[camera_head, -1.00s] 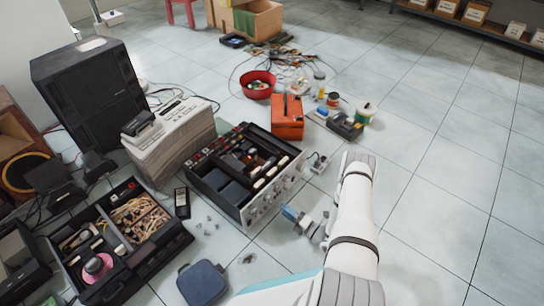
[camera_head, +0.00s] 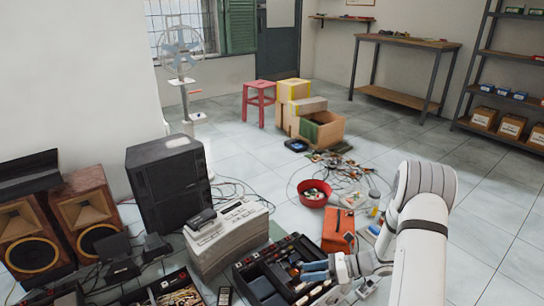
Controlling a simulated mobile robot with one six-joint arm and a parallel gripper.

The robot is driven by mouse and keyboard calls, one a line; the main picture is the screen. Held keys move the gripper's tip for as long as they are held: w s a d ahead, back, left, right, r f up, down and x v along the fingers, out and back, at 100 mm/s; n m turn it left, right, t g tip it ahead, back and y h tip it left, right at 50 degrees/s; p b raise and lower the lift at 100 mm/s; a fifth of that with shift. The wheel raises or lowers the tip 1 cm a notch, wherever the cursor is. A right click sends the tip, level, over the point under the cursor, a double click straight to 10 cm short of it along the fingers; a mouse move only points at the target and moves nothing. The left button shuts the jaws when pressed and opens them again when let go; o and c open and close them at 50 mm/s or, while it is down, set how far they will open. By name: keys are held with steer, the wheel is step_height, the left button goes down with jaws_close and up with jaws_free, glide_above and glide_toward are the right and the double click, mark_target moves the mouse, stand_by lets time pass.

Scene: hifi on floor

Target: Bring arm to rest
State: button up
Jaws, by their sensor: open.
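My arm is folded at the lower right, its white links rising in front of the floor items. My gripper (camera_head: 312,271) points left from the end of the arm, with its blue-tipped fingers over the right part of the open hi-fi unit (camera_head: 262,270). The gripper is open, and I see nothing held in it. How high it is above the unit I cannot tell. My arm hides part of the floor behind it.
A grey box-shaped device (camera_head: 228,238), a black speaker (camera_head: 170,185) and wooden speakers (camera_head: 88,215) stand left. An orange case (camera_head: 338,229) and a red bowl (camera_head: 313,194) sit near my arm. Cardboard boxes (camera_head: 322,130), a red stool (camera_head: 262,88) and shelves stand farther back. Right floor is clear.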

steer(key=s+d+r+n+h+p, duration=0.1)
steer(key=s+r+n+h+p, duration=0.4)
steer(key=r, duration=1.1)
steer(key=s+d+r+n+t+h+p, duration=0.1)
steer(key=s+r+n+h+p, duration=0.4)
steer(key=s+r+n+p, duration=0.4)
steer(key=s+d+r+n+h+p, duration=0.1)
steer(key=s+r+n+h+p, duration=0.3)
steer(key=r, duration=1.8)
steer(key=s+n+p, duration=0.3)
steer(key=n+p, duration=0.1)
steer(key=n, duration=0.2)
steer(key=shift+s+d+r+t+h, duration=0.25)
steer(key=shift+s+r+t+h, duration=0.05)
steer(key=shift+s+r+h, duration=0.1)
